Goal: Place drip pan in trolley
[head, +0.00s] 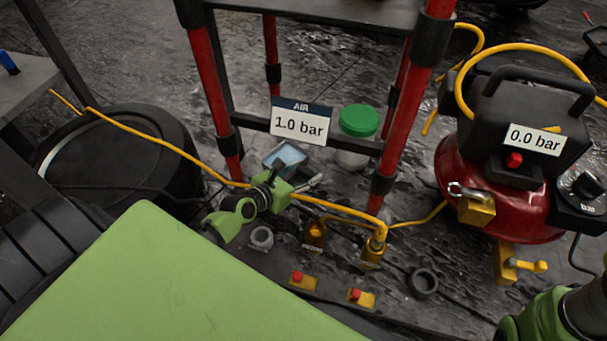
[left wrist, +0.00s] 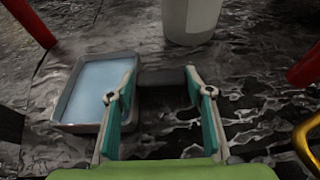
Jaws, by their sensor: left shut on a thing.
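The drip pan (head: 285,158) is a grey rectangular tray with pale blue inside, low between the red posts. It also shows in the left wrist view (left wrist: 93,92), left of the fingers. My left gripper (head: 293,178) reaches in from the left beside the pan's near right side. I cannot tell whether the pan touches the floor. The trolley (head: 207,75) has red posts, black joints and a dark upper shelf. My right gripper is out of view.
A white jar with a green lid (head: 358,122) stands right of the pan. An air sign (head: 300,122) reads 1.0 bar. A yellow hose (head: 345,209) crosses near my gripper. A red compressor (head: 500,190) stands right; a black tyre (head: 120,160) lies left.

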